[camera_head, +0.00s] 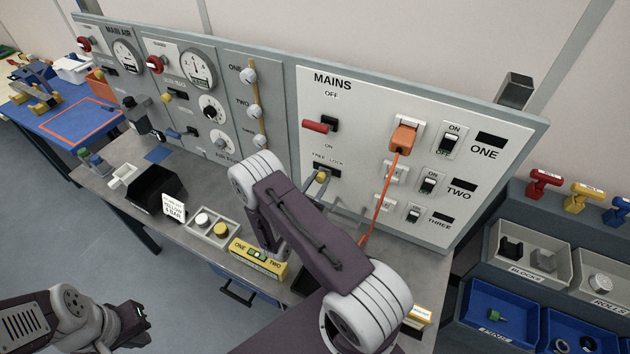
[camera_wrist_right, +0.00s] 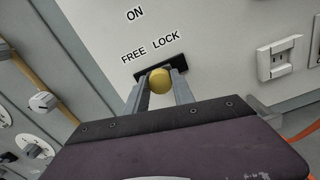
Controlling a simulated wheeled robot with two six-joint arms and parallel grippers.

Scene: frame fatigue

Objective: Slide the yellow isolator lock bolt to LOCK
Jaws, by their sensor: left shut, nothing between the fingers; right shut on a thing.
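The yellow isolator lock bolt (camera_wrist_right: 159,81) stands out from a dark slot (camera_wrist_right: 180,66) under the words FREE and LOCK on the MAINS panel. Its knob also shows in the head view (camera_head: 322,176). My right gripper (camera_wrist_right: 158,83) is shut on the bolt, with one finger on each side. The bolt appears near the middle of the slot, but the knob hides where it sits exactly. In the head view my right forearm covers most of that gripper. My left gripper (camera_head: 138,326) is shut and empty at the lower left, away from the panel.
A red handle (camera_head: 316,127) is above the slot. An orange plug (camera_head: 403,139) with a hanging cord is to its right, beside several switches.

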